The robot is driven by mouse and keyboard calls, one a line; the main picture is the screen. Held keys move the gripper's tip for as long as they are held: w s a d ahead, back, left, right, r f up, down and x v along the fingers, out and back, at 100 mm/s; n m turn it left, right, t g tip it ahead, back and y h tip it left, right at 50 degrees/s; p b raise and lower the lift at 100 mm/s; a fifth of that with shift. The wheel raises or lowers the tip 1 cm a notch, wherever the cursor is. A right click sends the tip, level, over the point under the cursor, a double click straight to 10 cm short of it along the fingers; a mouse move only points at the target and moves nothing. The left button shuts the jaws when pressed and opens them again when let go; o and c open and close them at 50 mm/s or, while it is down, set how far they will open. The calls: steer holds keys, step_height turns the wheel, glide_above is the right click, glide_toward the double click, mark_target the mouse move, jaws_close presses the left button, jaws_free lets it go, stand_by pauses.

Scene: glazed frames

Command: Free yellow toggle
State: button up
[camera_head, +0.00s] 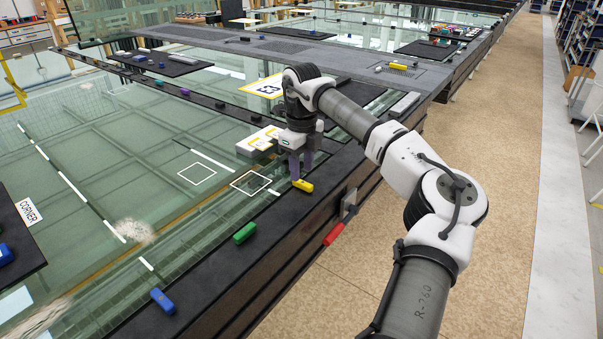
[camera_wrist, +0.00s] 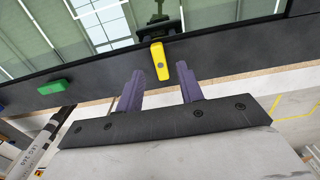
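The yellow toggle (camera_head: 303,185) sits on the dark frame edge, just below my gripper (camera_head: 300,172) in the head view. In the wrist view the yellow toggle (camera_wrist: 160,61) stands out lengthwise on the dark rail, ahead of and between the two purple fingers. My gripper (camera_wrist: 161,92) is open, with a clear gap between its fingers. Nothing is held. In the head view the toggle and fingertips overlap, so I cannot tell there whether they touch; in the wrist view they appear apart.
A green toggle (camera_head: 244,233) and a blue toggle (camera_head: 162,301) lie along the same dark rail, nearer the camera. A red-handled clamp (camera_head: 334,234) is on the frame's side. The aisle floor (camera_head: 500,200) is clear at right.

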mark_target(301, 182)
steer(key=shift+f, duration=1.8)
jaws_close()
